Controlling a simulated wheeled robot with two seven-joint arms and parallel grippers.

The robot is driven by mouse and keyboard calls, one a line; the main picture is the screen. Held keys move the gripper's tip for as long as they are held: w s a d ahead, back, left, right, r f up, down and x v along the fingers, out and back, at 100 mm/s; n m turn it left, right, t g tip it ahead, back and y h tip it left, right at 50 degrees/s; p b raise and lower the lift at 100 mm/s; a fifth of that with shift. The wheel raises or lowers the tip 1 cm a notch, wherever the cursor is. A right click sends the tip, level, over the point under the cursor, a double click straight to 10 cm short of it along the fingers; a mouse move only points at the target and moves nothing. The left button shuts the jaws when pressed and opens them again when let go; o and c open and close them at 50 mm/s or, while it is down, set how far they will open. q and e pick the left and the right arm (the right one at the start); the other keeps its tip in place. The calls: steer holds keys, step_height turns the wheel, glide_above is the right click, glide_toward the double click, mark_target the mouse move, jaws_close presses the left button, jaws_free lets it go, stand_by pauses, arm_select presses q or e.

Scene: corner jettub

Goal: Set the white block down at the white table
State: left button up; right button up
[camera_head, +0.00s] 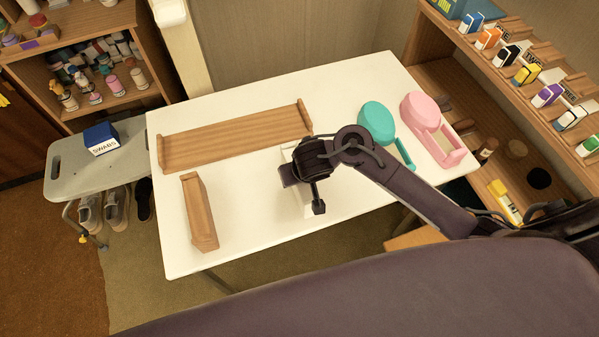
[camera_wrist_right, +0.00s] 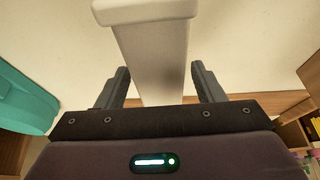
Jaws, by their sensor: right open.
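The white block (camera_wrist_right: 155,50) is a long pale piece with a wider end. In the right wrist view it lies between the two fingers of my right gripper (camera_wrist_right: 163,88), with gaps on both sides. In the head view the right gripper (camera_head: 304,190) is over the middle of the white table (camera_head: 250,205), and it hides most of the block (camera_head: 297,203). The block appears to rest on the table top, though its underside is hidden. My right gripper is open. My left gripper is not in view.
A long wooden shelf piece (camera_head: 235,137) and a short wooden piece (camera_head: 199,212) lie on the table's left half. A teal item (camera_head: 377,121) and a pink item (camera_head: 421,112) lie at its right. A grey stool (camera_head: 75,172) holds a blue swabs box (camera_head: 101,139).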

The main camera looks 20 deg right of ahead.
steer(key=p+v, duration=0.5)
steer(key=v, duration=0.5)
steer(key=shift+s+r+p, duration=0.2)
steer(key=shift+p, duration=0.2)
steer(key=shift+f, duration=0.1)
